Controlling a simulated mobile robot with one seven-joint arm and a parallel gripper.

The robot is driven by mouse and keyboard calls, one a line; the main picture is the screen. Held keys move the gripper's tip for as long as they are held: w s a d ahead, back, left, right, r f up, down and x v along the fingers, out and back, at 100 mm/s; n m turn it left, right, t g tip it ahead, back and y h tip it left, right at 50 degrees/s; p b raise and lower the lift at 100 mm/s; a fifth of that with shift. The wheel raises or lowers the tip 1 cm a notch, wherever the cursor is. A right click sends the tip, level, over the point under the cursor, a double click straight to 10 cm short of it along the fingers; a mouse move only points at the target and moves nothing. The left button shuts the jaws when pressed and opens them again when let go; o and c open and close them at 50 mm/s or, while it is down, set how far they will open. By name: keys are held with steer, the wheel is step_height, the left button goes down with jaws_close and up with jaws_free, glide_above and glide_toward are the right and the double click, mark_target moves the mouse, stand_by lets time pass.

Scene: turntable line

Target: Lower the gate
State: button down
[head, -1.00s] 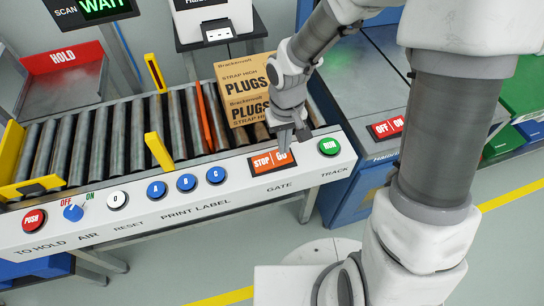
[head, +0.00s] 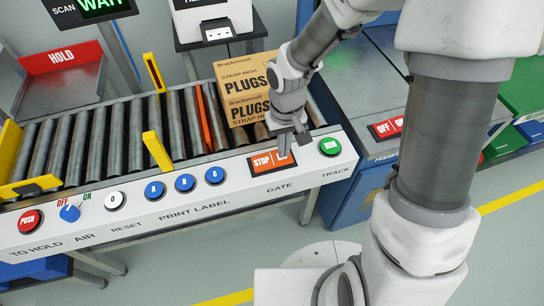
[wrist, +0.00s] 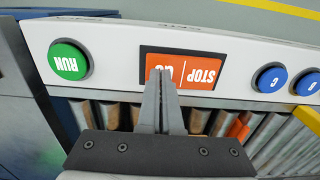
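The orange STOP/GO gate switch (head: 262,162) is set in the white front panel above the word GATE. It also shows in the wrist view (wrist: 206,72). My gripper (head: 281,160) is shut and empty, with its fingertips at the GO half, covering part of that word. In the wrist view my gripper (wrist: 163,74) has both fingers together over the switch; whether they touch it is hard to tell. The orange gate (head: 204,122) is a thin strip between the rollers, low at about roller height. It also shows in the wrist view (wrist: 238,130).
A cardboard PLUGS box (head: 240,85) sits on the rollers right of the gate. The green RUN button (head: 329,147) is right of the switch, and several blue label buttons (head: 185,183) are left. Yellow guides (head: 157,150) stand along the conveyor. A printer (head: 213,22) stands behind.

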steer(key=shift+f, duration=0.25)
steer(key=shift+r, duration=0.1)
steer(key=shift+r+p, duration=2.85)
steer(key=shift+r, duration=0.65)
steer(key=s+d+r+m+t+p, duration=0.1)
steer(key=s+d+r+t+p, duration=0.1)
steer(key=r, duration=0.8)
steer(key=s+d+r+m+t+p, duration=0.1)
steer(key=s+d+r+p, duration=0.2)
steer(key=r, duration=0.7)
steer(key=s+d+r+m+t+p, duration=0.1)
steer(key=s+d+r, duration=0.4)
steer(key=r, duration=0.5)
steer(key=shift+s+d+r+t+p, duration=0.2)
steer(key=shift+s+d+t+p, duration=0.1)
steer(key=shift+s+t+p, duration=0.75)
steer(key=shift+s+a+g, duration=0.1)
steer(key=shift+a+g, duration=0.05)
steer(key=shift+g, duration=0.1)
